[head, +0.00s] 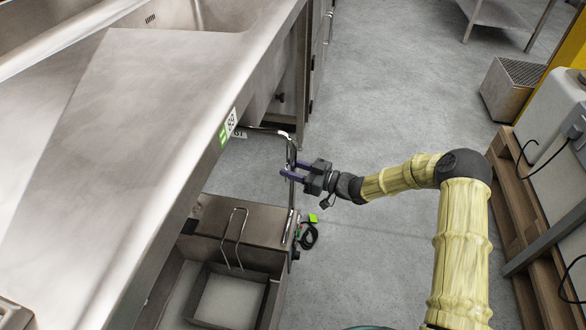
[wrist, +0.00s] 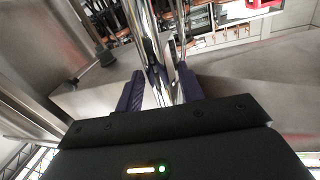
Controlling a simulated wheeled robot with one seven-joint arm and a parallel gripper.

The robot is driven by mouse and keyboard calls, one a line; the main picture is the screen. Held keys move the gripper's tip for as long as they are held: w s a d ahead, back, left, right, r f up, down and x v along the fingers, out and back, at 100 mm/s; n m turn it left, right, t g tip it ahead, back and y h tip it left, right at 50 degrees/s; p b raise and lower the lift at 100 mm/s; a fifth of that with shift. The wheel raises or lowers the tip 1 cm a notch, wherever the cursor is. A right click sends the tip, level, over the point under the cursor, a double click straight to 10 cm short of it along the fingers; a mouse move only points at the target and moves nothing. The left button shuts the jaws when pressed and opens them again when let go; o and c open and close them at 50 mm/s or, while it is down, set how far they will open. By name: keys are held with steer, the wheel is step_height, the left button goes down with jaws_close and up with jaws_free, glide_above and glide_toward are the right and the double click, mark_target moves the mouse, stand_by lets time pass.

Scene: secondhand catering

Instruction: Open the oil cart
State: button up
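The oil cart (head: 258,223) appears to be the low steel box half under the counter at lower left. Its front part is open and shows a square pan (head: 228,302); a wire handle (head: 233,238) stands on it. A bent chrome handle (head: 291,200) rises at its right side to just below the counter edge. My gripper (head: 294,170) is at the upper part of this handle, with its purple fingers apart. In the wrist view the chrome bars (wrist: 156,60) pass between the fingers (wrist: 160,92). Contact is unclear, and the bars hide part of the fingers.
A steel counter with a sink (head: 175,75) overhangs the cart on the left. A black cable with a green tag (head: 312,218) lies beside the cart. A wooden pallet (head: 515,225) with equipment stands at right. The grey floor (head: 395,110) between is clear.

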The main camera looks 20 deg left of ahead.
steer(key=d+p, duration=0.4)
steer(key=d, duration=1.3)
steer(key=shift+s+d, duration=0.15)
steer(key=shift+s, duration=0.15)
steer(key=shift+w, duration=0.1)
steer(key=w+d+r+m+t+h, duration=0.5)
steer(key=w+d+t+h, duration=0.1)
steer(key=h, duration=0.2)
steer(key=s+d+r+m+t+h, duration=0.1)
steer(key=s+d+r+m+h, duration=0.3)
steer(key=d, duration=0.3)
steer(key=s+d+r+m+g+h, duration=0.1)
steer(key=s+d+r+m+h, duration=0.1)
steer(key=s, duration=0.5)
steer(key=s+d+r+m+g+h, duration=0.2)
steer(key=s+d, duration=0.1)
steer(key=s, duration=0.4)
steer(key=s+d+r+m+g+h, duration=0.2)
steer(key=s+d+m, duration=0.1)
steer(key=s, duration=0.4)
steer(key=shift+s+d, duration=0.25)
steer(key=shift+s, duration=0.15)
